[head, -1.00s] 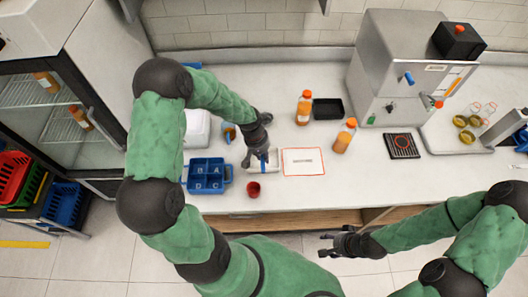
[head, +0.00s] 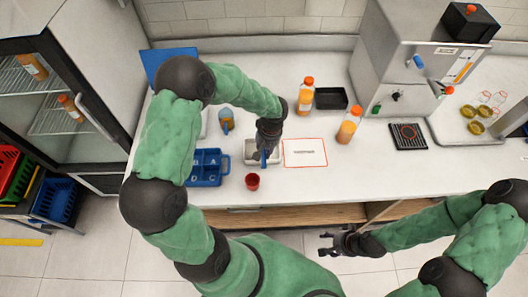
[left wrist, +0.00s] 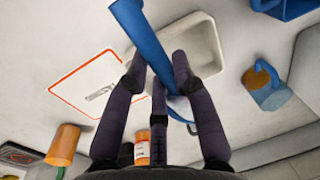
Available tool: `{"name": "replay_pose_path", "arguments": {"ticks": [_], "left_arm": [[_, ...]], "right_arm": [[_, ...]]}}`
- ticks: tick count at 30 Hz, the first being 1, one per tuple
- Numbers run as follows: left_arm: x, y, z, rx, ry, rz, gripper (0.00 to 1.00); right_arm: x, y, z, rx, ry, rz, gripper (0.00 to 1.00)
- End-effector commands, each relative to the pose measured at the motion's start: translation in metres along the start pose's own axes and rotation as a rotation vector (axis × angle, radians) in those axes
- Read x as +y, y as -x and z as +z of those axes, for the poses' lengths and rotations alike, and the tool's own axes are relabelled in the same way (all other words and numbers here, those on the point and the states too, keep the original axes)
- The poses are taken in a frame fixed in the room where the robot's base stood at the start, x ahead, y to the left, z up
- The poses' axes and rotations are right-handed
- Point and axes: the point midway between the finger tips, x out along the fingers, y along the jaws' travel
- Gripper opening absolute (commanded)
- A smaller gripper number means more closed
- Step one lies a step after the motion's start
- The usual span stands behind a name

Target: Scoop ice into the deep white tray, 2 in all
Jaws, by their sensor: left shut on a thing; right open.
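The white tray (head: 250,157) stands on the counter, left of the red-edged card; it also shows in the left wrist view (left wrist: 205,50). My left gripper (head: 268,145) is above the tray, pointing down. It is shut on a blue scoop (left wrist: 145,38), whose long blue part runs between the fingers in the left wrist view (left wrist: 157,82). The scoop is over the tray; whether it touches the tray I cannot tell. No ice can be made out; the gripper and scoop hide part of the tray inside. My right gripper (head: 335,243) is open and empty in front of the counter.
A blue compartment box (head: 208,181) and red cup (head: 252,181) stand near the tray. A blue-and-orange mug (head: 227,119) is behind. The flat card (head: 305,153) lies beside the tray.

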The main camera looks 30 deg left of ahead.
Motion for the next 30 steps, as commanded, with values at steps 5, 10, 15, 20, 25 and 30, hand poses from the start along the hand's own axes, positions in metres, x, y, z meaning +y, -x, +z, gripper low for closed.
{"name": "replay_pose_path", "arguments": {"ticks": [5, 10, 15, 20, 25, 30], "left_arm": [[0.007, -0.003, 0.000, 0.004, -0.005, -0.175, 0.00], [0.010, -0.006, 0.000, 0.003, -0.004, -0.330, 0.00], [0.013, -0.011, -0.001, 0.006, 0.000, -0.470, 0.00], [0.015, -0.015, 0.000, 0.006, -0.001, -0.602, 0.00], [0.016, -0.018, 0.000, 0.005, 0.001, -0.738, 0.00], [0.018, -0.019, 0.000, 0.006, 0.002, -0.857, 0.00]], "right_arm": [[0.002, -0.005, 0.000, 0.000, 0.000, 0.000, 0.54], [0.002, -0.006, 0.000, 0.001, 0.000, 0.000, 0.54], [0.007, -0.019, -0.001, 0.001, 0.000, 0.000, 0.54], [0.011, -0.032, -0.001, 0.000, 0.000, 0.000, 0.54], [0.016, -0.046, -0.002, 0.000, 0.000, 0.000, 0.54], [0.021, -0.058, -0.002, 0.000, 0.000, 0.000, 0.54]]}}
